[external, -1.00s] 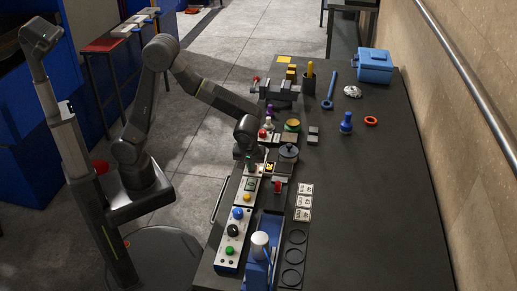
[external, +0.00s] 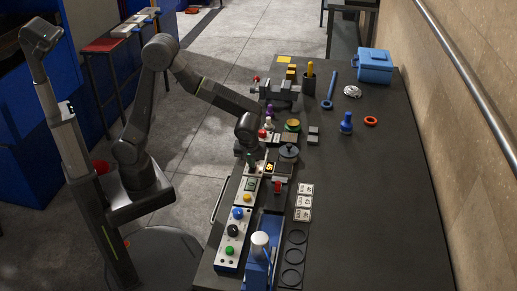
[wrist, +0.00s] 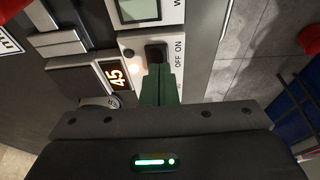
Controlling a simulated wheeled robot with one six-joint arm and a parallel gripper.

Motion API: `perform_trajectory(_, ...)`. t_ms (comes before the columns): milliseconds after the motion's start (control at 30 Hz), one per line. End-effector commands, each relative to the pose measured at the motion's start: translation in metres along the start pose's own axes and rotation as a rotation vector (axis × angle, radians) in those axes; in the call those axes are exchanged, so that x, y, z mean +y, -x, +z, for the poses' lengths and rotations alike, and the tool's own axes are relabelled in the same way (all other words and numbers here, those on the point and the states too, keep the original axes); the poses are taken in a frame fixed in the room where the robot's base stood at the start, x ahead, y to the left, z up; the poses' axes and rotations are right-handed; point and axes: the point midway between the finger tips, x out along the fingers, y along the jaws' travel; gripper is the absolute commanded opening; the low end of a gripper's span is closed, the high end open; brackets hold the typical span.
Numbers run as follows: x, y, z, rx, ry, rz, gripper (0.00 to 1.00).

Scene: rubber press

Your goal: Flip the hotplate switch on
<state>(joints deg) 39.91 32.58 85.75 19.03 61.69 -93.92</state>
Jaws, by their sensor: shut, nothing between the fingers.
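The hotplate switch (wrist: 157,53) is a black rocker on a pale panel, with "OFF ON" printed to its right in the wrist view. My gripper (wrist: 158,72) has its green fingers shut with nothing between them. The fingertips are right at the switch's lower edge; I cannot tell if they touch it. They hide part of the panel below it. A small lamp (wrist: 133,67) beside the switch glows. An orange display (wrist: 115,75) reads 45. In the external view my gripper (external: 250,161) points down over the panel row, left of the lit display (external: 269,168).
A dark round-topped pot or plate (external: 288,152) sits close to the right of my gripper. A panel with coloured buttons (external: 233,231) and a blue press (external: 260,255) stand nearer the camera. A vise (external: 278,90) is farther back. The table's right side is mostly clear.

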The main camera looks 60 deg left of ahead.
Motion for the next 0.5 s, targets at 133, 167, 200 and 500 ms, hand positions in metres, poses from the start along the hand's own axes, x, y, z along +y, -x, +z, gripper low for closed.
perform_trajectory(133, 0.000, 0.011, -0.002, 0.000, 0.000, 0.002, 0.00)
perform_trajectory(167, 0.000, 0.015, -0.003, 0.000, 0.000, 0.002, 0.00)
perform_trajectory(200, 0.001, 0.022, -0.004, 0.000, 0.000, 0.003, 0.00)
perform_trajectory(500, 0.001, 0.082, 0.006, 0.000, -0.001, 0.006, 0.00)
